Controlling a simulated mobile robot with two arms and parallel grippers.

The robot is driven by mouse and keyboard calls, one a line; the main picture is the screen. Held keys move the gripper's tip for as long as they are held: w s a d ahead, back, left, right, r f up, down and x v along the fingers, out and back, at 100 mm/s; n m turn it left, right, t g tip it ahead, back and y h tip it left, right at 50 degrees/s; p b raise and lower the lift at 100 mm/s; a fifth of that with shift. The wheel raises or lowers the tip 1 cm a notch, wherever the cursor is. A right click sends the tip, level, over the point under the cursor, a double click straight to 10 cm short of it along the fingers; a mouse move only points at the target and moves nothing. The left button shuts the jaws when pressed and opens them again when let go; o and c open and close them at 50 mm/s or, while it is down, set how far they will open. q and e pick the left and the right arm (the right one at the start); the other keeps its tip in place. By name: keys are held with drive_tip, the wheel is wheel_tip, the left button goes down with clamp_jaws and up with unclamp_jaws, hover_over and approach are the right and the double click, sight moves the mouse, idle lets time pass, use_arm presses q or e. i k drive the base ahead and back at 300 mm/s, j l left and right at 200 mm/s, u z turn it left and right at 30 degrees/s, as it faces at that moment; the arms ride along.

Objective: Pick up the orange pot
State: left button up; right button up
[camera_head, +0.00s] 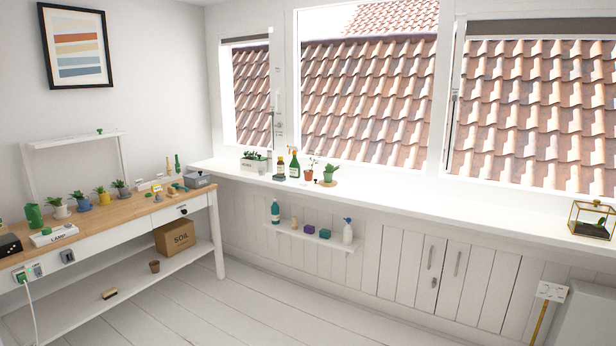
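A small orange-terracotta pot (309,175) with a thin plant stands upright on the white window ledge, between a green spray bottle (294,165) and a green plant pot (328,175). I cannot tell for certain which of the two is the orange pot. Neither of my grippers is in view.
The wooden desk (140,209) at the left holds several small potted plants, a lamp box (54,235) and a grey box (197,180). A soil box (175,237) sits below. The ledge's right stretch is clear up to a glass terrarium (591,219). The floor's middle is free.

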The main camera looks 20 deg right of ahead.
sight(308, 173)
drive_tip(key=i, duration=1.1)
drive_tip(key=l+z, duration=0.05)
drive_tip(key=l, duration=0.05)
